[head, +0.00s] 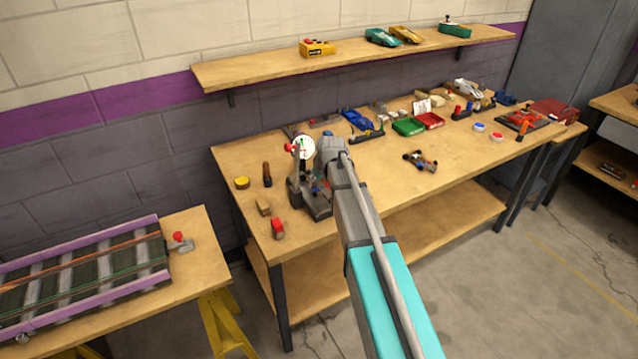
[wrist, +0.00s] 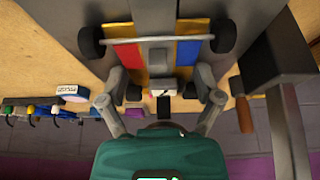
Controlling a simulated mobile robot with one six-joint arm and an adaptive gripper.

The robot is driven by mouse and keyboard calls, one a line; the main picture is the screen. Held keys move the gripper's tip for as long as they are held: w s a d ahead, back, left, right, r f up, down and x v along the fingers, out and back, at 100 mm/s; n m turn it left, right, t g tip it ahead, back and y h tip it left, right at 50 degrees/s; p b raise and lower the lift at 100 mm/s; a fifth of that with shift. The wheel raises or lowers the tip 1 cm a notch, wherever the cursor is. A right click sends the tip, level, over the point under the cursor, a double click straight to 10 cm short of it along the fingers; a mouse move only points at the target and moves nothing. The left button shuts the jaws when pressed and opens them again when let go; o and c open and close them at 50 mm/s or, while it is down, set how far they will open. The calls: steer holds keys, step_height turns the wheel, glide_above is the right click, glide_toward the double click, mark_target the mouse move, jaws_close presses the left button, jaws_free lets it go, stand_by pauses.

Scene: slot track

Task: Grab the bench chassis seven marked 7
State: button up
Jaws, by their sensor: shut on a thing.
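In the wrist view my gripper (wrist: 160,82) is closed about the near part of a wheeled chassis (wrist: 128,52), one finger on each side. The chassis has a grey middle, red, blue and yellow panels, and a dark wheel at each far corner. A small white piece lies between the fingers; no number 7 can be read. In the head view my gripper reaches down beside a dial stand (head: 296,187), and my arm hides most of the chassis. Whether the chassis touches its support cannot be told.
The dial stand's post rises close on the right in the wrist view (wrist: 285,90). Another small wheeled chassis (head: 421,160) lies on the bench (head: 380,190) to the right. Red and green trays (head: 408,127) stand behind it. A red-ended object (head: 278,229) lies near the front left edge.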

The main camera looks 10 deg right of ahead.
mark_target(319, 184)
steer(key=shift+r, duration=0.1)
step_height(319, 184, up, 18)
steer(key=p, duration=1.8)
stand_by(0.4)
